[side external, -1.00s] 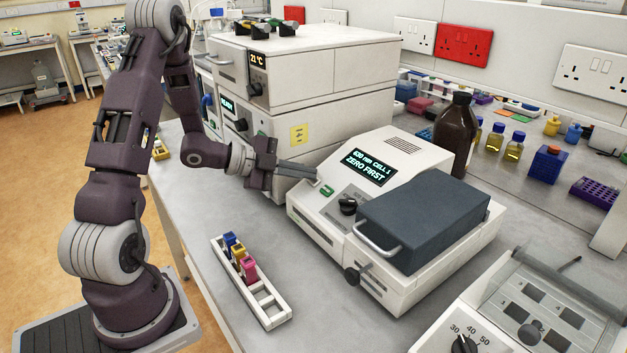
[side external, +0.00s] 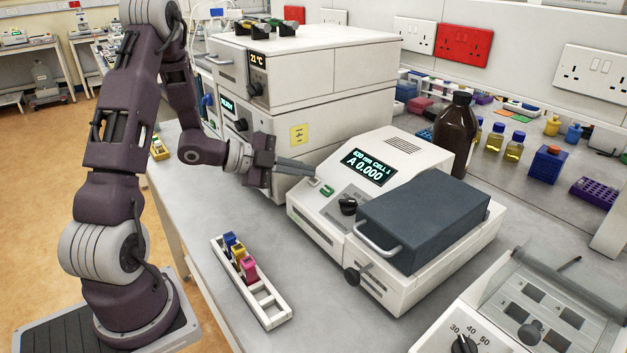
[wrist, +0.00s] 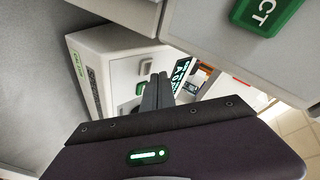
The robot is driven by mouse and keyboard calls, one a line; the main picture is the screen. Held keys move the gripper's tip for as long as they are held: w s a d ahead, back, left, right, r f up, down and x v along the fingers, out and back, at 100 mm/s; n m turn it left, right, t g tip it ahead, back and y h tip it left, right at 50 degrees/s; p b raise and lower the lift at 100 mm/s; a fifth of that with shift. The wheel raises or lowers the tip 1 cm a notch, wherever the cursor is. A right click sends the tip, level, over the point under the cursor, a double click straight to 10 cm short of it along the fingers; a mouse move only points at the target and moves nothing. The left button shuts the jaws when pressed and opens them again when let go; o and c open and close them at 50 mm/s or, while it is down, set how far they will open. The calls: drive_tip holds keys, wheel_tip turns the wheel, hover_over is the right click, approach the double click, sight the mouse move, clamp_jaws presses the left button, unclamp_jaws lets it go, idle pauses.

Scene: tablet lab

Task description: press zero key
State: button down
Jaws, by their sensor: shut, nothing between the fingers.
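The photometer (side external: 408,140) stands on the bench, and its screen (side external: 369,167) reads "630 nm CELL 1" and "A 0.000". A small green key (side external: 327,191) and a pale key (side external: 313,183) sit on its sloped front left of the black knob; the lettering is too small to read. My gripper (side external: 314,169) is shut and empty, its fingertips just above these keys and seemingly apart from them. In the wrist view my shut fingers (wrist: 157,92) reach toward the photometer's panel, with a green key (wrist: 140,89) beside them and the screen (wrist: 181,70) partly hidden.
A dark lid with a handle (side external: 425,222) covers the photometer's right part. A white rack (side external: 267,300) with coloured cuvettes stands in front. Stacked white instruments (side external: 345,120) are close behind my gripper. A brown bottle (side external: 455,135) stands behind the photometer.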

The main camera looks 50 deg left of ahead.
drive_tip(key=shift+r, duration=0.15)
drive_tip(key=r, duration=0.1)
drive_tip(key=s+r, duration=0.1)
drive_tip(key=r, duration=0.1)
drive_tip(key=s+r, duration=0.1)
drive_tip(key=shift+r, duration=0.25)
idle(0.7)
wheel_tip(320, 180, up, 7)
drive_tip(key=n+g+y, duration=0.1)
drive_tip(key=n+y, duration=0.5)
drive_tip(key=y, duration=0.1)
hover_over(301, 188)
drive_tip(key=s+d, duration=0.1)
drive_tip(key=s, duration=0.1)
drive_tip(key=s+d+r+n+g+y, duration=0.1)
drive_tip(key=s+d+r+n+y, duration=0.1)
drive_tip(key=s+n, duration=0.15)
drive_tip(key=s+d+f+n+g+h, duration=0.1)
drive_tip(key=s+d+n+g+h, duration=0.1)
drive_tip(key=s+d, duration=0.5)
drive_tip(key=s+d+f+n+g+h, duration=0.1)
drive_tip(key=s+d+n+g+h, duration=0.1)
drive_tip(key=s+d, duration=0.5)
drive_tip(key=s+n+g, duration=0.1)
drive_tip(key=s, duration=0.4)
drive_tip(key=shift+d+f+h, duration=0.15)
drive_tip(key=shift+d+h, duration=0.15)
